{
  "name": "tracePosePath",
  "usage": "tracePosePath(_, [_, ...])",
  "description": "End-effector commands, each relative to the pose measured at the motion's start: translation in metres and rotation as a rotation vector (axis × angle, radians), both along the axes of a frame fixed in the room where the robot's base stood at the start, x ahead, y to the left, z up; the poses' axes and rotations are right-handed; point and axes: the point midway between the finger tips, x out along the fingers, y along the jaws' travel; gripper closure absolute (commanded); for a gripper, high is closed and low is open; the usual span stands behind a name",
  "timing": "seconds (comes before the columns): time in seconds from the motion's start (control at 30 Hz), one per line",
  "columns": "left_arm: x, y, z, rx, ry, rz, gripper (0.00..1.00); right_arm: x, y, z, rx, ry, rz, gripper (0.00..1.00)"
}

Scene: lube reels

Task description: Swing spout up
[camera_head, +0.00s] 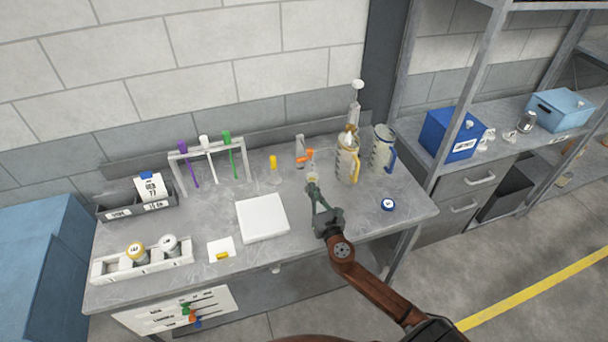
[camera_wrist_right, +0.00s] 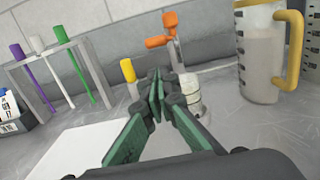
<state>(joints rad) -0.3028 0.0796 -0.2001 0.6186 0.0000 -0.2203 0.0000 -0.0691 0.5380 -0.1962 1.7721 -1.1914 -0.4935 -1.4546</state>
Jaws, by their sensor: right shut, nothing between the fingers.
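My right gripper (camera_head: 312,188) is shut and empty, with its green fingers together. It is in front of a small upright fitting with an orange handle (camera_head: 305,156), also seen in the right wrist view (camera_wrist_right: 160,40). A pale cylinder (camera_wrist_right: 190,90) stands just behind the fingertips in that view; I cannot tell whether they touch. A clear jug with a yellow handle (camera_head: 346,165) stands to the right, with a tan top part (camera_head: 347,136) that may be its spout. The jug (camera_wrist_right: 262,60) is partly cut off in the wrist view. My left gripper is not in view.
A jug with a blue handle (camera_head: 381,150) stands right of the yellow-handled one. A blue-topped cap (camera_head: 388,204) lies near the right edge. A white pad (camera_head: 262,218) lies left of my gripper. A rack (camera_head: 206,148) with coloured tools stands at the back left.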

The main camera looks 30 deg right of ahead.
Motion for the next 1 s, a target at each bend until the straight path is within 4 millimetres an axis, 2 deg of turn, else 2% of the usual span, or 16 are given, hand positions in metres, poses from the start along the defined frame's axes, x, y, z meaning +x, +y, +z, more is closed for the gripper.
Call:
tracePosePath(0.17, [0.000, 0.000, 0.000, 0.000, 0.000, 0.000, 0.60, 0.021, -0.003, 0.002, 0.000, -0.002, 0.002, 1.00])
tracePosePath(0.4, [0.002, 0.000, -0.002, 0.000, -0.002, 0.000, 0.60, 0.063, -0.012, 0.004, 0.000, -0.002, 0.003, 1.00])
tracePosePath(0.6, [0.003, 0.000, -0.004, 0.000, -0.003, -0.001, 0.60, 0.089, -0.018, 0.004, 0.001, 0.000, 0.004, 1.00])
tracePosePath(0.73, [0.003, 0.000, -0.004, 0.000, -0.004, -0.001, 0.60, 0.096, -0.020, 0.004, 0.001, 0.000, 0.004, 1.00])
tracePosePath(1.0, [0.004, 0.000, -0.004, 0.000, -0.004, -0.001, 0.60, 0.098, -0.020, 0.005, 0.001, 0.000, 0.005, 1.00])
